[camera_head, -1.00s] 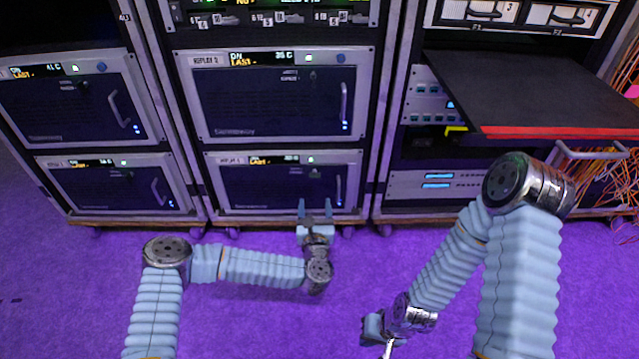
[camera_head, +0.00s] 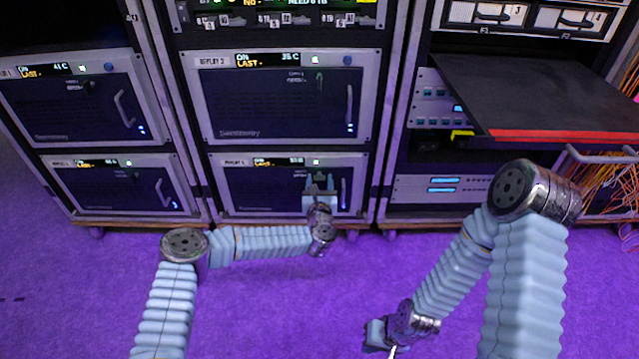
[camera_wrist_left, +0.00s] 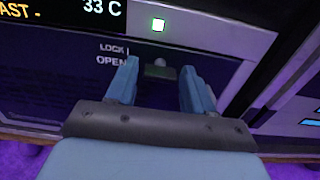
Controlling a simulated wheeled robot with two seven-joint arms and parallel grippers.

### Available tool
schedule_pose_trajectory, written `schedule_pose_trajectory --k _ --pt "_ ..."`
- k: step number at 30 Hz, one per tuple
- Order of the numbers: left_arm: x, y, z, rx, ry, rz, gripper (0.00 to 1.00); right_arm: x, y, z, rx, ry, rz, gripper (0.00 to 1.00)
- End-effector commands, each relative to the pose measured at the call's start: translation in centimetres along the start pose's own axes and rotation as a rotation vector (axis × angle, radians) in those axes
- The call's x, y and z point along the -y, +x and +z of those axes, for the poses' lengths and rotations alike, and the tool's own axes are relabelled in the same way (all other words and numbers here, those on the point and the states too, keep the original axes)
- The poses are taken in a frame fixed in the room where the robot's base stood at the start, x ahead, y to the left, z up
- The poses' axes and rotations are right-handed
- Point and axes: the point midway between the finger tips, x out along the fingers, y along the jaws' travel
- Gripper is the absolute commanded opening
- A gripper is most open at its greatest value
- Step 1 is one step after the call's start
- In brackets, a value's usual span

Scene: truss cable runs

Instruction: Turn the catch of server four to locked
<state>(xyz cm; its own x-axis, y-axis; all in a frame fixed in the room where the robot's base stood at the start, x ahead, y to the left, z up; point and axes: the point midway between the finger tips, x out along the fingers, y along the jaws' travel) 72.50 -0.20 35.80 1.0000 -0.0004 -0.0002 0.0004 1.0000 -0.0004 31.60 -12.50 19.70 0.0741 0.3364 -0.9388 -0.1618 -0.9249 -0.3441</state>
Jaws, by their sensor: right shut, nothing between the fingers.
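The lower middle server (camera_head: 232,190) has a dark front, a lit display and a green light; its name label is too small to read surely. My left gripper (camera_head: 319,185) is right in front of its upper right part. In the left wrist view my left gripper (camera_wrist_left: 170,85) is open, its blue fingers on either side of a small dark catch (camera_wrist_left: 158,70). LOCK and OPEN markings stand left of the catch. Its exact setting is hard to tell, and no finger clearly touches it. My right gripper (camera_head: 378,336) is shut and empty, low over the floor.
Another server (camera_head: 275,100) sits above, and two more stand in the left rack (camera_head: 75,110). A black shelf with a red edge (camera_head: 560,135) juts out of the right rack. A door handle (camera_head: 344,192) stands right of my left gripper. Purple floor is clear in front.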

Motion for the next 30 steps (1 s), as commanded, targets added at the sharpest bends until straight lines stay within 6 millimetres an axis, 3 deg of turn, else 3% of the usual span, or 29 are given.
schedule_pose_trajectory --k 1,8,20,30 --pt "0.0 0.0 0.0 0.0 0.0 0.0 0.44 0.0 0.0 0.0 0.0 0.0 0.0 0.0" --pt "0.0 0.0 0.0 0.0 0.0 0.0 0.09 0.0 0.0 0.0 0.0 0.0 0.0 0.0" --pt "0.0 0.0 -0.1 0.0 0.078 0.0 0.08 -0.1 0.5 0.0 0.001 0.0 -0.001 0.0" --pt "0.0 0.0 -0.2 0.001 0.346 0.001 0.08 -0.5 1.8 0.1 0.005 -0.001 -0.004 0.0"
